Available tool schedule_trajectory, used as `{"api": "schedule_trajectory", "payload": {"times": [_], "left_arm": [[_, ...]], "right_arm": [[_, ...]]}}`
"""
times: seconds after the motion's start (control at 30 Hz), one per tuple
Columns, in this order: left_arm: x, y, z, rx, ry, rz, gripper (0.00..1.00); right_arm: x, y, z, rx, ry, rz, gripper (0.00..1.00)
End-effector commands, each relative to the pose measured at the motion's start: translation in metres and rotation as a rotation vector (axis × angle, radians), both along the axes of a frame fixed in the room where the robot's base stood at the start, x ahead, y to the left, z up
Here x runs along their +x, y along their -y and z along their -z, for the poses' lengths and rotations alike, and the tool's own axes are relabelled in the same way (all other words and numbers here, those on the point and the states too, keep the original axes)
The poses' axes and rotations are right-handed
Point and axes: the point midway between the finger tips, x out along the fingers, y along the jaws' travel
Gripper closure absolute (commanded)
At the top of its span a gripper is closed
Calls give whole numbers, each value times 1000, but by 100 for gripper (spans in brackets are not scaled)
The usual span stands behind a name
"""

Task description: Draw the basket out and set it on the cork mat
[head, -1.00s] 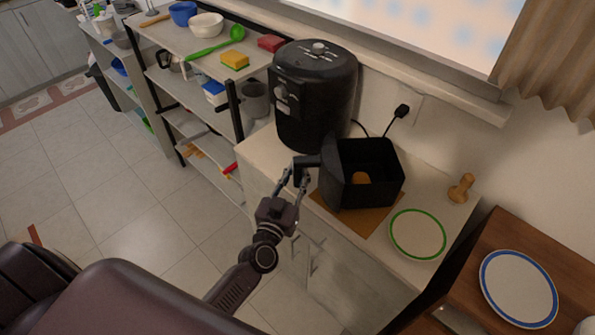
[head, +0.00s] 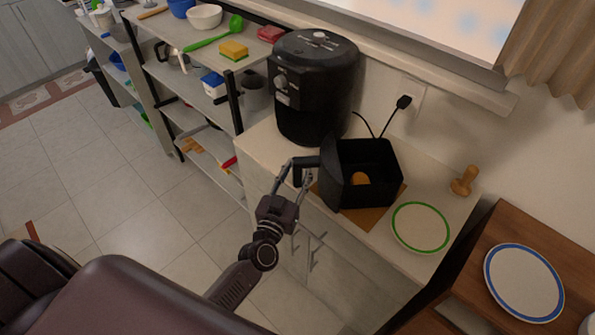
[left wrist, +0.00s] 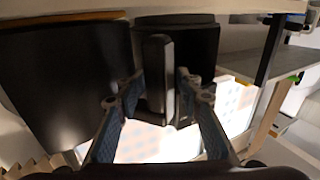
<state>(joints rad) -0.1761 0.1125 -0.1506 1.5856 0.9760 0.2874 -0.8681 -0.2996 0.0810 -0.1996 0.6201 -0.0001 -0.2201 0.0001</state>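The black basket (head: 372,188) stands upright on the brown cork mat (head: 360,219), on the pale counter beside the black air fryer (head: 315,90). An orange-brown item shows inside the basket, and its handle (head: 305,162) points left. My left gripper (head: 296,180) is at the handle, its fingers spread to either side. In the left wrist view the handle (left wrist: 158,75) stands between the two fingers (left wrist: 160,95), with small gaps visible. The basket covers much of the mat. My right gripper is not in view.
A green-rimmed plate (head: 421,227) lies right of the mat, and a wooden stamp-like object (head: 464,181) stands behind it. A blue-rimmed plate (head: 523,283) is on the brown cabinet. A shelf with kitchenware (head: 205,60) is at left.

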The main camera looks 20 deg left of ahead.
Motion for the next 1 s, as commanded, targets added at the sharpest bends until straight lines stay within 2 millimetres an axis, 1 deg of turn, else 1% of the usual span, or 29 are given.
{"api": "schedule_trajectory", "payload": {"times": [0.03,0.07,0.1,0.37,0.47,0.57,0.8,1.0], "left_arm": [[0,0,1,1,-2,1,60],[0,0,1,1,-2,1,56],[0,0,1,1,-3,1,56],[-2,1,5,5,-10,3,56],[-8,1,5,4,-10,3,56],[-21,2,5,4,-10,2,56],[-69,5,4,3,-9,2,56],[-102,7,4,4,-7,3,56]], "right_arm": [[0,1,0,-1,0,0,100],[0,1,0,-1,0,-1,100],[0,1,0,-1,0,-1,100],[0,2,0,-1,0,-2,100],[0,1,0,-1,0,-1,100],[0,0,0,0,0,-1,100],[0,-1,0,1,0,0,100],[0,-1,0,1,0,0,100]]}}
